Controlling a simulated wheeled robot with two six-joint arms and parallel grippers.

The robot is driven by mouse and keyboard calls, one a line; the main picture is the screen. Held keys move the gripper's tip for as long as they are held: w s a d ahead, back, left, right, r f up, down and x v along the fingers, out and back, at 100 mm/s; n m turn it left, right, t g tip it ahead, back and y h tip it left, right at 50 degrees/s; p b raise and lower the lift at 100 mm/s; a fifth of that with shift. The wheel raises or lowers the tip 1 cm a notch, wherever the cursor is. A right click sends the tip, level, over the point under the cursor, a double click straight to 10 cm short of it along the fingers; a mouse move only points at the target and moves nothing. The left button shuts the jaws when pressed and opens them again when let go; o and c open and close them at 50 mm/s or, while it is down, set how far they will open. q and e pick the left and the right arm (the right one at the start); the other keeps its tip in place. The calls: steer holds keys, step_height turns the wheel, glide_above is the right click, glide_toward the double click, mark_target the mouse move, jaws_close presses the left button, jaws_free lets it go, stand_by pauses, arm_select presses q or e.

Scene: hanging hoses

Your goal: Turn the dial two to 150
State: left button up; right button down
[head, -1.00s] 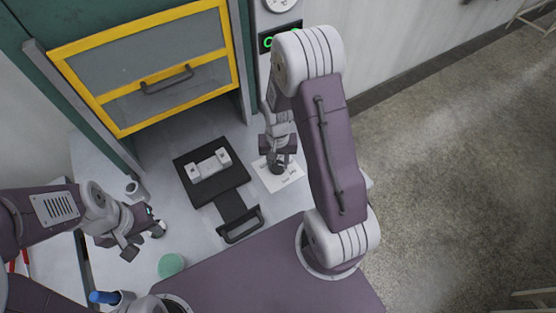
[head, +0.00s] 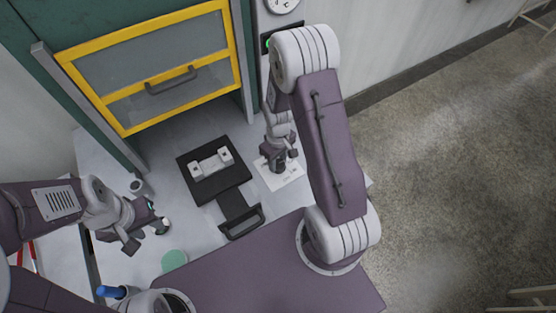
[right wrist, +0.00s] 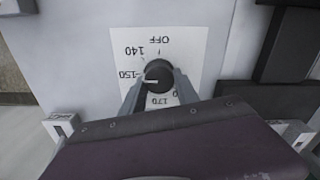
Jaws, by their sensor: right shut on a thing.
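The dial (right wrist: 158,72) is a round black knob on a white printed card (right wrist: 190,48). In the right wrist view the card's marks appear upside down: OFF at top, 140 upper left, 150 left, 170 below. The knob's white line points left, towards the 150 mark. My right gripper (right wrist: 158,88) is shut on the dial, one finger on each side. In the head view my right gripper (head: 281,166) stands over the card (head: 283,183) and hides most of the dial. My left gripper (head: 147,235) is open and empty above the worktop at the left.
A black fixture (head: 222,188) with a grey block and a handle lies left of the card. Behind is a yellow-framed sash (head: 167,109) with a handle. A green round lid (head: 174,260) and a blue-capped item (head: 110,291) are at the front left.

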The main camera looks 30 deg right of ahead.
mark_target(278, 162)
steer(key=shift+w+r+n, duration=0.15)
steer(key=shift+n, duration=0.15)
steer(key=c, duration=1.2)
jaws_free()
steer(key=o, duration=0.3)
step_height(278, 162, up, 8)
steer(key=shift+r, duration=0.5)
